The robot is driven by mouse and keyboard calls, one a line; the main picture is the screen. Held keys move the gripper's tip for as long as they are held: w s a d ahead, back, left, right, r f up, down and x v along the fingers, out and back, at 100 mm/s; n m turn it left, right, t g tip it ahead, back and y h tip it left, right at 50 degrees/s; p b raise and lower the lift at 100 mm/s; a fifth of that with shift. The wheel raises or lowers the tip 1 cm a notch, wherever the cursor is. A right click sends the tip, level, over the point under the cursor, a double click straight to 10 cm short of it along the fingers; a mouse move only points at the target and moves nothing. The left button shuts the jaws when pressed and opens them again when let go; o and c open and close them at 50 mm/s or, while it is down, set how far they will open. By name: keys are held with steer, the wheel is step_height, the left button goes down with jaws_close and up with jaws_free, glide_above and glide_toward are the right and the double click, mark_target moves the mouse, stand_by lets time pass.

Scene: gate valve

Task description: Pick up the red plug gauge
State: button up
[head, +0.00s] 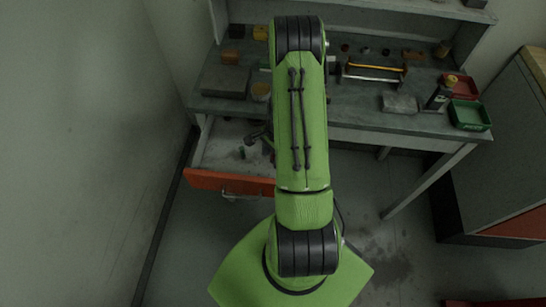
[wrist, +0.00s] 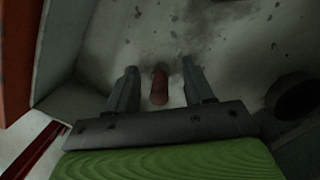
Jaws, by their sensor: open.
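The red plug gauge (wrist: 159,90) shows in the wrist view as a small red cylinder with a darker top end. It is on the pale, stained floor of the open drawer, in line with the gap between my fingers. My gripper (wrist: 159,74) is open, with one finger to each side of the gauge and a visible gap on both sides. I cannot tell how far above or below the fingertips it lies. In the head view my arm covers that part of the drawer, and I do not make out the gauge.
The drawer (head: 232,183) with its orange front is pulled out under the workbench (head: 350,118). A dark round thing (wrist: 292,97) lies right of my gripper in the wrist view. A small green thing (head: 242,152) is in the drawer. The drawer wall is close at left in the wrist view.

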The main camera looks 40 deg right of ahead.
steer(key=shift+r, duration=0.1)
jaws_close()
